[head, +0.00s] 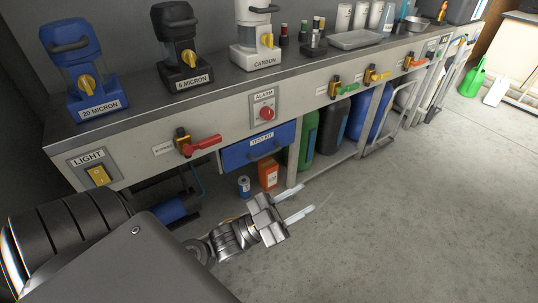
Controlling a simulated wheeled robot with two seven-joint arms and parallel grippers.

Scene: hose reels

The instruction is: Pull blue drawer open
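The blue drawer (236,156) is under the counter at the centre of the head view. Its front carries a white TEST KIT label and a dark bar handle (264,152). The drawer front looks about flush with the counter panel, so it appears shut. My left gripper (306,198) is below and to the right of the drawer in the picture, over the floor. Its two pale fingers are spread apart with nothing between them, and it is not touching the handle. My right gripper is not in view.
A red alarm button (267,113) is just above the drawer. A red lever valve (199,145) sticks out to its left. An orange box (268,174) and a small can (244,186) stand below. Filter housings line the counter (205,92). The floor (420,190) at right is clear.

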